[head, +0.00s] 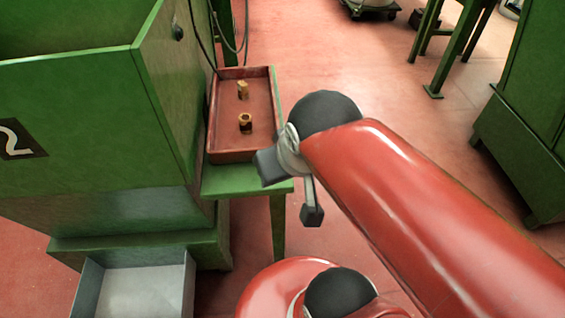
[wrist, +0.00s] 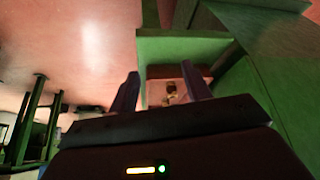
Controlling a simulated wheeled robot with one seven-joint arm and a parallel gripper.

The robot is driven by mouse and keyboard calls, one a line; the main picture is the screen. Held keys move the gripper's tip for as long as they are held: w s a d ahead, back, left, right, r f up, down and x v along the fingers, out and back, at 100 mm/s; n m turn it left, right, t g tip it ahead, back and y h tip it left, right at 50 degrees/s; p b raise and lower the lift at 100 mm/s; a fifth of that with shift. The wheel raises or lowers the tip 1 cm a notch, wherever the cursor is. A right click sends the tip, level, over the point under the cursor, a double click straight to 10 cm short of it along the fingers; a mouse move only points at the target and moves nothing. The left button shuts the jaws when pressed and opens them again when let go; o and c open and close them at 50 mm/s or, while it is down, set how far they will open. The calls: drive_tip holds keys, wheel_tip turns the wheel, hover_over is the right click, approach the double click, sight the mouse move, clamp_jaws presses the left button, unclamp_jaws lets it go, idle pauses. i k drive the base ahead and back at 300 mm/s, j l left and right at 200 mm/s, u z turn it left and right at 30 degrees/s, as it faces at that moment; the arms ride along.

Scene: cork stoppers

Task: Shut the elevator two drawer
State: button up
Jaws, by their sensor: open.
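The green machine marked 2 (head: 70,120) fills the left of the head view; I take it for elevator two. A grey metal drawer (head: 140,290) sticks out from under its base at the bottom left, standing open, its inside bare where it shows. Its front is cut off by the picture edge. My gripper (head: 289,192) is open and empty, to the right of the drawer and higher up, near the front right corner of a small green table. In the wrist view my gripper's fingers (wrist: 160,88) stand apart. The drawer cannot be made out there.
A red tray (head: 216,140) on the green table (head: 232,181) holds two small cork-coloured pieces (head: 245,122). Dark cables hang behind it. A green cabinet (head: 530,130) stands at the right. Red floor (head: 390,90) is free between them.

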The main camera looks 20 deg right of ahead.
sight(166, 291)
drive_tip(key=j+u, duration=0.1)
drive_tip(key=u, duration=0.85)
drive_tip(key=j+u, duration=0.1)
drive_tip(key=u, duration=0.4)
drive_tip(key=i+u, duration=0.1)
drive_tip(key=u, duration=0.35)
drive_tip(key=j+u, duration=0.15)
drive_tip(key=u, duration=0.3)
drive_tip(key=j+u, duration=0.2)
drive_tip(key=u, duration=0.3)
